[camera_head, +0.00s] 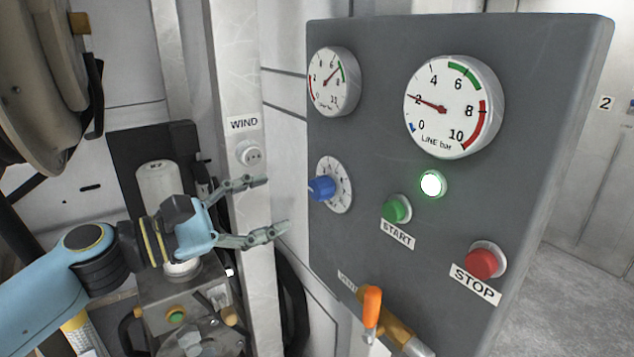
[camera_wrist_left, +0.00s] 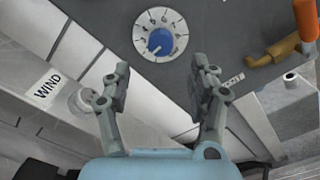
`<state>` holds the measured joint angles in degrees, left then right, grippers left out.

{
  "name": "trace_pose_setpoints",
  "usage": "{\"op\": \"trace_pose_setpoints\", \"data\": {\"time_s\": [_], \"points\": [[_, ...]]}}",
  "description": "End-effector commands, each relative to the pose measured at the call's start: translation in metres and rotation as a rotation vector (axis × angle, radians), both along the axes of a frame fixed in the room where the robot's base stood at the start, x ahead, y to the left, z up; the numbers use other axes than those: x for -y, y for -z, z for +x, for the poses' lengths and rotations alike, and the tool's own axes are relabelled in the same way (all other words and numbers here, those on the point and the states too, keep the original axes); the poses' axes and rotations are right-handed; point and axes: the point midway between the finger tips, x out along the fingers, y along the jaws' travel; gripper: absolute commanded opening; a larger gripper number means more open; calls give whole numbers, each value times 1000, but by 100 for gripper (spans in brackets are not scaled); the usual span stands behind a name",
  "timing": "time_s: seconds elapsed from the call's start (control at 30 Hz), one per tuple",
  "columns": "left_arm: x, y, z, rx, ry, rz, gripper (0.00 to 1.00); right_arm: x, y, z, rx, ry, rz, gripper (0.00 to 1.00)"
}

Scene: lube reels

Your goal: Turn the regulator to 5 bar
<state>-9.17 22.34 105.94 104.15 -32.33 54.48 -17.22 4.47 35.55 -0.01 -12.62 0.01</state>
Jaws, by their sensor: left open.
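The regulator is a blue knob (camera_head: 322,188) on a round white scale dial (camera_head: 341,185) at the left of the grey panel (camera_head: 400,250). The blue knob (camera_wrist_left: 161,42) also shows in the left wrist view, ahead of my fingers. The line gauge (camera_head: 453,107) at the top right has its needle near 2. My left gripper (camera_head: 268,205) is open and empty, to the left of the knob and apart from it. In the wrist view its two fingers (camera_wrist_left: 160,88) are spread below the dial. My right gripper is not in view.
A smaller gauge (camera_head: 333,82) sits above the knob. A green START button (camera_head: 397,208), a lit green lamp (camera_head: 433,184) and a red STOP button (camera_head: 485,261) are to its right. An orange-handled valve (camera_head: 372,307) sticks out below.

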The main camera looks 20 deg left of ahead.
Motion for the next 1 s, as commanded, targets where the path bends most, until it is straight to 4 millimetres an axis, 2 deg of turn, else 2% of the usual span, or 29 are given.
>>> {"op": "trace_pose_setpoints", "data": {"time_s": [0.17,0.43,0.6,0.87,1.0], "points": [[23,-4,30,1,-2,-6,60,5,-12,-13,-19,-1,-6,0],[51,-1,65,-1,-1,-2,60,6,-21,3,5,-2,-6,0],[57,0,73,-1,0,1,60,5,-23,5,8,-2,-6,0],[58,1,74,0,0,2,60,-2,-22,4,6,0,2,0],[58,1,74,0,0,2,42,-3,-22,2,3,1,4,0]]}}
